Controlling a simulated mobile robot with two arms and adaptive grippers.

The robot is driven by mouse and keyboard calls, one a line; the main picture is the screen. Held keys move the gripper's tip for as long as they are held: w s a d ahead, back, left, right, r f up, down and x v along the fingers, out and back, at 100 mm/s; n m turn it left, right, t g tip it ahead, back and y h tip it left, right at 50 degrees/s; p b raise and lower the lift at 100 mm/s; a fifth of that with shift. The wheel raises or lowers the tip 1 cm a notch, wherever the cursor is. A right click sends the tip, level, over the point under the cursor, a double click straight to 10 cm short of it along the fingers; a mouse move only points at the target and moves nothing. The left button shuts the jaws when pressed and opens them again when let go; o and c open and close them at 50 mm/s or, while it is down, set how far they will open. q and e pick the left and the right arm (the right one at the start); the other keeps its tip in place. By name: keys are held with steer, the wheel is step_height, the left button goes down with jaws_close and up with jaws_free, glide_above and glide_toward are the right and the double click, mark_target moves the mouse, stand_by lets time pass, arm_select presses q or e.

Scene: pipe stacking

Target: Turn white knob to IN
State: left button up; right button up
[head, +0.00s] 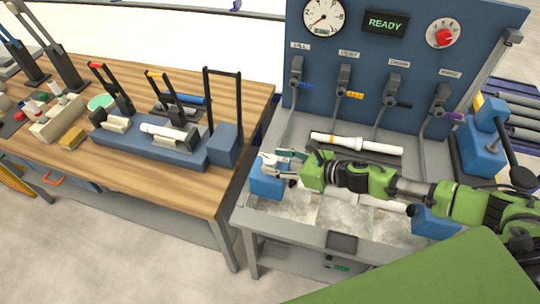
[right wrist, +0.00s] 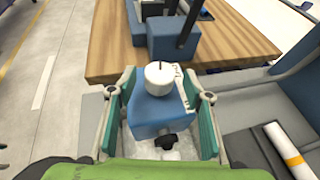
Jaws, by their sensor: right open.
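The white knob (right wrist: 159,74) sits on top of a blue block (right wrist: 155,112) at the front left corner of the grey bench. A dark mark on the knob points away from me in the right wrist view. Lettering runs along the block's right side, too small to read. My right gripper (right wrist: 160,98) is open, with one teal-padded finger on each side of the block and gaps between. In the head view the gripper (head: 281,161) covers much of the knob, above the blue block (head: 268,184). My left gripper is out of view.
A wooden table (head: 215,183) with blue fixtures stands to the left. White pipes (head: 356,143) lie on the grey bench behind my right arm. A blue panel (head: 375,75) with a gauge, a READY display, a red knob and several levers stands behind.

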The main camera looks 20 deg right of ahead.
steer(key=shift+x, duration=1.4)
steer(key=shift+c, duration=0.3)
steer(key=c, duration=1.1)
steer(key=shift+o, duration=0.2)
